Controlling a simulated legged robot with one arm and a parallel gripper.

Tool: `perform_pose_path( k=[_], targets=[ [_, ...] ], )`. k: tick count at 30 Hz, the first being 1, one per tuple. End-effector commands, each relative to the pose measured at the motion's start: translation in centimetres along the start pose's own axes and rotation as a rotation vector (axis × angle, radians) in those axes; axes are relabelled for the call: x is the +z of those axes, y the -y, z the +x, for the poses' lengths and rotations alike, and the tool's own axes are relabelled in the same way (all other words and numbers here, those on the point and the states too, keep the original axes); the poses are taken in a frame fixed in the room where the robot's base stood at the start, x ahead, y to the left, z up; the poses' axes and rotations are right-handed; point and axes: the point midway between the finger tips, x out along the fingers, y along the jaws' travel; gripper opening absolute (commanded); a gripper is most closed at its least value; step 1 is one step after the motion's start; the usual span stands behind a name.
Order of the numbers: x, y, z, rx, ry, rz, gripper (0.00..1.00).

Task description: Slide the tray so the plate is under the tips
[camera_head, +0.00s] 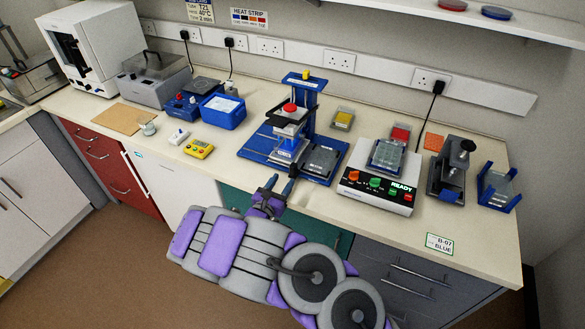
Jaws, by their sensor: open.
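A blue pipetting stand (301,100) with a red-topped head (290,108) stands mid-bench on a wide blue base (252,148). A pale block with a white front label (284,155) sits below the head. A dark grey plate-like item (322,160) lies to its right on the blue base, beside the head rather than beneath it. I cannot tell the sliding tray's edges from the base, and the tips are too small to see. My gripper (280,184) is open and empty at the bench's front edge, just in front of the labelled block and apart from it.
A white device reading READY (377,190), with a clear-topped plate on it, stands close on the right. A black instrument (453,165) and a blue holder (497,188) stand farther right. A yellow timer (199,149) and blue bin (222,111) are left.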

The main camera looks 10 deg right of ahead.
Motion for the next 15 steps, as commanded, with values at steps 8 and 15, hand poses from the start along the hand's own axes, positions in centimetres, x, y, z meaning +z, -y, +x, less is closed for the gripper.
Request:
perform_pose_path(
  k=[8,15],
  targets=[
    [-0.2,0.2,5.4,-0.005,-0.001,0.001,0.49],
    [-0.1,0.0,8.1,-0.001,0.000,0.001,0.49]
  ],
)
